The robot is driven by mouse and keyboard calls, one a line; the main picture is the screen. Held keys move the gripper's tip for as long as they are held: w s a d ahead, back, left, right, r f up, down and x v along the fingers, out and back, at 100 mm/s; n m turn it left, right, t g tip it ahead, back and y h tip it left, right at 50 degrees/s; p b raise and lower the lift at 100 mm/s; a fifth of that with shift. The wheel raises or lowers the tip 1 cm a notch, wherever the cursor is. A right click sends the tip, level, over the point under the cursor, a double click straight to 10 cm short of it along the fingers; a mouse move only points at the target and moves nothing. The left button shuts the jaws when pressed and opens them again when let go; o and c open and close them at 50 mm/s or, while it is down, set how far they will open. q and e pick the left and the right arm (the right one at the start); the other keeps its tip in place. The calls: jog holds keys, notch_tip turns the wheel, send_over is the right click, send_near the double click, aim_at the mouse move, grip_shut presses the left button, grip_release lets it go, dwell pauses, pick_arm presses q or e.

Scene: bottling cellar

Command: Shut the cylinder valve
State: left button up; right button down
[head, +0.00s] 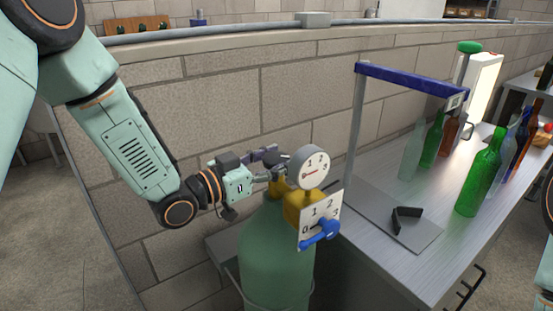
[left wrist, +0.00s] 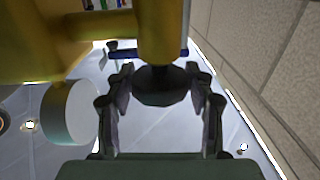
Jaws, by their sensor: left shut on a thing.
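The green gas cylinder (head: 268,255) stands upright beside the bench. A yellow valve body (head: 298,205) sits on top, with a round gauge (head: 311,168), a plate (head: 312,222) numbered from 0 to 3 and a blue lever (head: 320,234). The lever lies slanted low across the plate. My left gripper (head: 277,163) is at the valve top behind the gauge. In the left wrist view its fingers (left wrist: 160,95) are on both sides of a dark valve knob (left wrist: 162,85) at the end of a yellow stem (left wrist: 158,35), and hold it. My right gripper is out of view.
A metal bench (head: 385,240) on the right carries a stand with a blue top bar (head: 410,79), a dark angled piece (head: 406,218) and several bottles, one a green bottle (head: 480,180). A block wall (head: 210,100) runs behind the cylinder.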

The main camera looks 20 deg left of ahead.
pick_arm(q)
jog(key=shift+m+g+h, duration=0.3)
jog(key=shift+h, duration=0.1)
jog(key=m+g+h+p, duration=0.1)
jog(key=m+g+h, duration=0.1)
jog(key=g+h, duration=0.1)
jog(key=shift+w+m+p, duration=0.1)
jog(key=shift+m+p, duration=0.25)
jog(key=shift+m, duration=0.05)
jog(key=m+g+h, duration=0.2)
jog(key=g, duration=0.1)
jog(key=shift+m+g, duration=0.3)
jog(key=shift+m+g+h, duration=0.4)
jog(key=shift+m+g, duration=0.3)
jog(key=shift+g, duration=0.4)
jog(key=shift+m+g+h+b, duration=0.35)
jog(key=shift+m+g, duration=0.55)
jog(key=shift+g, duration=0.8)
jog(key=o, duration=0.9)
